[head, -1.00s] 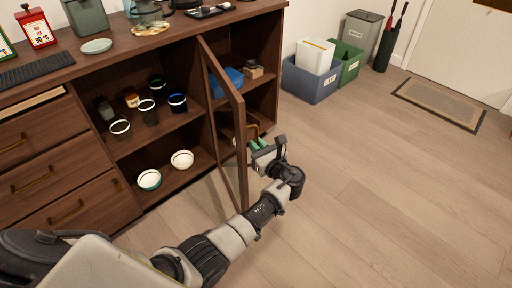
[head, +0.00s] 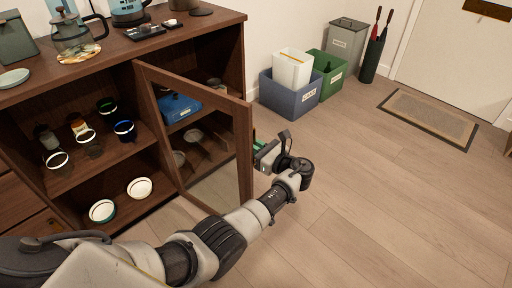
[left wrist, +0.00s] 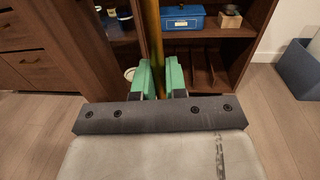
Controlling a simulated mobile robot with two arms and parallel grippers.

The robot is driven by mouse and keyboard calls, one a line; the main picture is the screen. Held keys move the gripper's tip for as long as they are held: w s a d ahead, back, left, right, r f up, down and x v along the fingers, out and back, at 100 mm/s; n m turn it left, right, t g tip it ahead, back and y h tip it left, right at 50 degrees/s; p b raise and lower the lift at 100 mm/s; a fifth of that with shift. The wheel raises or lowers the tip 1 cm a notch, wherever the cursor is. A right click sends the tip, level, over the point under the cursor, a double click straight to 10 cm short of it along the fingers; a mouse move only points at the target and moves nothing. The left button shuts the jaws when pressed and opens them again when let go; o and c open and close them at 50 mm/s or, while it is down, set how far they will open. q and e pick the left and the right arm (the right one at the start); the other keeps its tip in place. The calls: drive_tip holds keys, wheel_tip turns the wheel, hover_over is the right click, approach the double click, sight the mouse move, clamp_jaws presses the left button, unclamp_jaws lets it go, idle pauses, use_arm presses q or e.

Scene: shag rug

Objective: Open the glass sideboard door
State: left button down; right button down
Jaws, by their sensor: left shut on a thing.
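The glass sideboard door (head: 245,158) stands ajar, a brown wooden frame around a clear pane, angled out from the sideboard (head: 128,160). In the head view my left gripper (head: 262,147) is at the right of the door's near edge, and the frame partly hides its fingertips. In the left wrist view a vertical brass bar handle (left wrist: 153,35) runs between the green fingers of the left gripper (left wrist: 160,77), which are shut on it. My left arm reaches across below the door. My right gripper is not in view.
Cups and bowls (head: 138,188) stand on the open left shelves. A blue box (head: 178,106) shows through the pane. A coffee pot (head: 75,40) stands on top. Blue (head: 290,98) and green bins stand at the right wall. The floor to the right is clear up to a mat (head: 430,115).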

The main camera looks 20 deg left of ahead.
use_arm(q)
drive_tip(key=shift+a, duration=0.15)
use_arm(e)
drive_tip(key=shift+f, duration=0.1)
use_arm(q)
drive_tip(key=c, duration=1.2)
unclamp_jaws()
drive_tip(key=shift+a, duration=0.15)
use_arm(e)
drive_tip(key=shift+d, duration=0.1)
